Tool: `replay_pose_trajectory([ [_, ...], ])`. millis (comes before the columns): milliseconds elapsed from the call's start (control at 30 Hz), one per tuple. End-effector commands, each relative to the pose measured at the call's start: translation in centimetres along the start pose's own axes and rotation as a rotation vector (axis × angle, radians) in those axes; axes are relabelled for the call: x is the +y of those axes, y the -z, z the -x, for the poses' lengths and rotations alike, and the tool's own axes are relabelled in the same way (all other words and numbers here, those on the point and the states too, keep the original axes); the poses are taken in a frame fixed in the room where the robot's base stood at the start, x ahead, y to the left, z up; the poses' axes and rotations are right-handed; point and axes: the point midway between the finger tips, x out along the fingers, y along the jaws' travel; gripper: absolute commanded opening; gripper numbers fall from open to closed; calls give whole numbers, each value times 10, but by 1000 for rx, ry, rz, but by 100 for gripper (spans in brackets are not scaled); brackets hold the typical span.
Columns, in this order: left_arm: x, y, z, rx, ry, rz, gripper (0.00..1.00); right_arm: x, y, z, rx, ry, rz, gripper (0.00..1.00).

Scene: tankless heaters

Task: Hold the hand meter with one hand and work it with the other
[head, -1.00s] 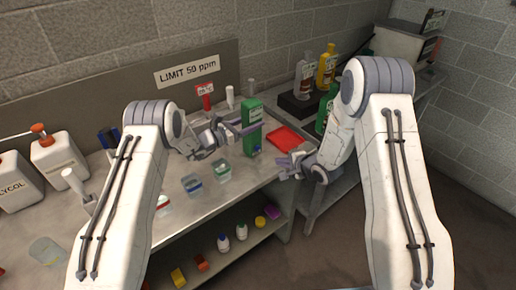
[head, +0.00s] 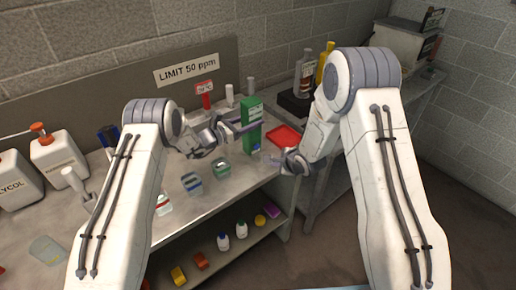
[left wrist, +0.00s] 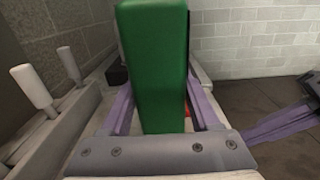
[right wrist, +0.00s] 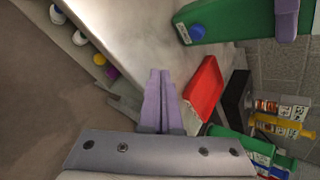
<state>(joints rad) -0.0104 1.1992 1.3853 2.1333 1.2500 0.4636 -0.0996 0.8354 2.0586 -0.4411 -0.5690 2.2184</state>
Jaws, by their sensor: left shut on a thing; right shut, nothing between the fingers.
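The hand meter (head: 251,138) is a green upright block with a pale label, held above the bench. My left gripper (head: 244,128) is shut on it, with purple fingers at both its sides. In the left wrist view the green back of the meter (left wrist: 155,60) fills the space between the fingers. In the right wrist view the meter (right wrist: 235,18) lies sideways at the top, with a blue round button (right wrist: 197,32) near its end. My right gripper (head: 272,160) is shut and empty, below and to the right of the meter, apart from it.
A red tray (head: 287,135) lies on the bench just behind my right gripper. Sample cups (head: 192,183) stand on the bench at left. Bottles (head: 304,75) stand on a dark stand at back right. A lower shelf (head: 215,262) holds small coloured items.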

Motion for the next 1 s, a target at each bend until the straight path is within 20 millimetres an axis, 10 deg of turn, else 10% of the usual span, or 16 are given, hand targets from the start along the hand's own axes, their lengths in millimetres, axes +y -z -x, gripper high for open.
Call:
replay_pose_trajectory([
  [1000,0,0,0,0,1,0,0,-30,-31,-43,0,-1,0,0],
])
